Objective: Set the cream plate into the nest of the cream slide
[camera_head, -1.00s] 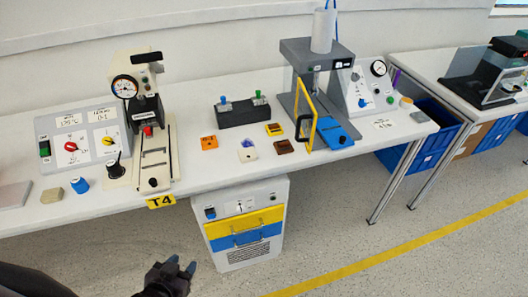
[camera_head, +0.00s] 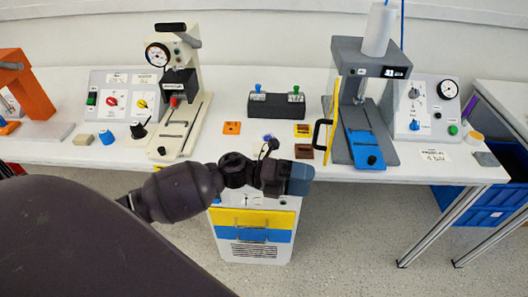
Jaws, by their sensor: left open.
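The cream plate (camera_head: 260,148) lies on the bench with a blue-purple knob on top. It is largely hidden behind my left gripper. The cream slide (camera_head: 176,139) runs toward the bench's front edge under the cream press (camera_head: 174,65) and has a black knob at its near end. Its nest is hard to make out at this size. My left gripper (camera_head: 300,179) is open in front of the plate, near the bench's front edge, its fingers pointing right. I cannot see anything between them. My right gripper is not in view.
Behind stands a black box (camera_head: 276,106) with blue and green knobs. A grey press (camera_head: 370,60) with a blue slide (camera_head: 366,145) stands right.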

